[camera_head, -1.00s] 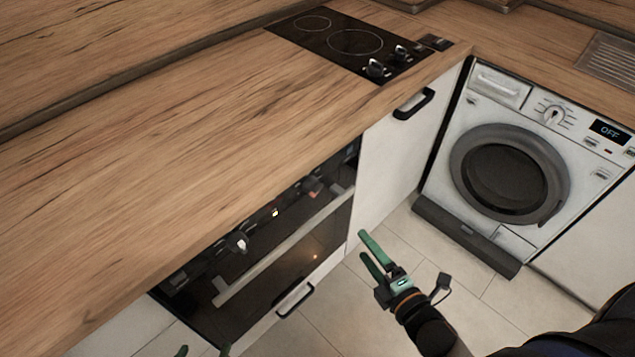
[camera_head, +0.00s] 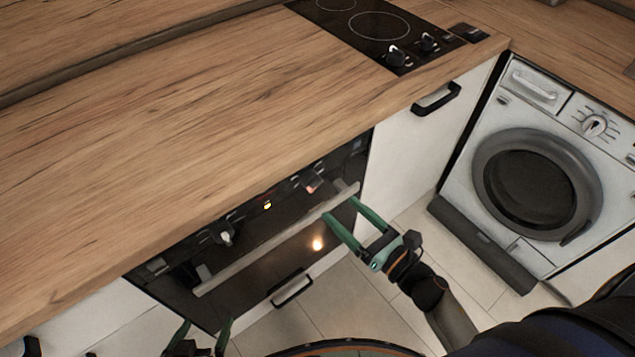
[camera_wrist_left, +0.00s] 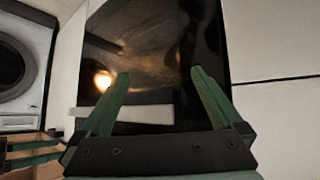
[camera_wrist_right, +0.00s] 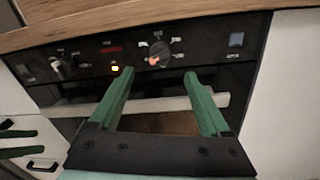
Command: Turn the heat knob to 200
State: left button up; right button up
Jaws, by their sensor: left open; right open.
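The oven's black control panel (camera_wrist_right: 200,52) has two knobs. The left knob (camera_wrist_right: 62,66) also shows in the head view (camera_head: 222,232). The right knob (camera_wrist_right: 157,58) has a reddish pointer and also shows in the head view (camera_head: 312,185). Their markings are too small to read, so I cannot tell which is the heat knob. My right gripper (camera_head: 342,209) is open and empty in front of the panel's right part. The right knob appears between its fingertips in the right wrist view, apart from them. My left gripper (camera_head: 200,330) is open and empty, low before the oven's left part.
A pale oven handle (camera_head: 275,240) runs below the panel. A yellow light (camera_wrist_right: 115,68) glows between the knobs. The wooden worktop (camera_head: 180,120) overhangs above. A hob (camera_head: 375,28) with its own knobs and a washing machine (camera_head: 535,180) lie to the right. Floor is clear in front.

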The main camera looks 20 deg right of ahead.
aim_at(317, 187)
jog(key=p+x, duration=0.1)
jog(key=x, duration=0.8)
grip_shut()
dwell(0.4)
